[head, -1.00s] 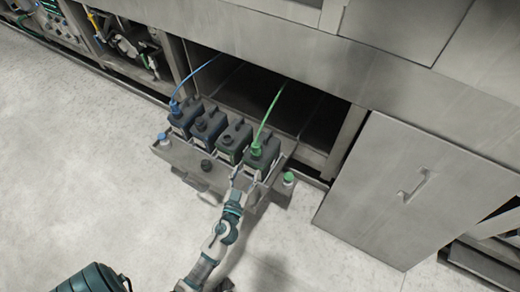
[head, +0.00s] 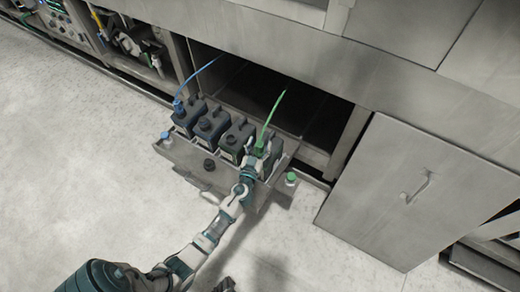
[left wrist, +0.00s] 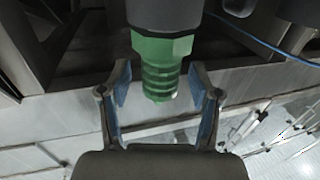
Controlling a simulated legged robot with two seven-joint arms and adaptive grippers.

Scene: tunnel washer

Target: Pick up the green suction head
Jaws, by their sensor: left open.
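The green suction head (head: 259,147) sits on top of the rightmost dark canister, with a green hose (head: 273,110) rising from it. In the left wrist view the green suction head (left wrist: 160,65), a ribbed green fitting, shows between the two fingers. My left gripper (head: 264,155) is over the rightmost canister at the suction head. In the left wrist view the left gripper (left wrist: 160,85) is open, with a gap on both sides of the fitting. The fingers partly hide the head and its canister in the head view. My right gripper is not in view.
Several dark canisters (head: 212,123) stand in a row on a pulled-out metal tray (head: 185,158). A blue suction head (head: 178,105) with a blue hose is on the leftmost one. A green-capped bottle (head: 291,179) is at the tray's right end. A closed cabinet door (head: 400,200) stands right.

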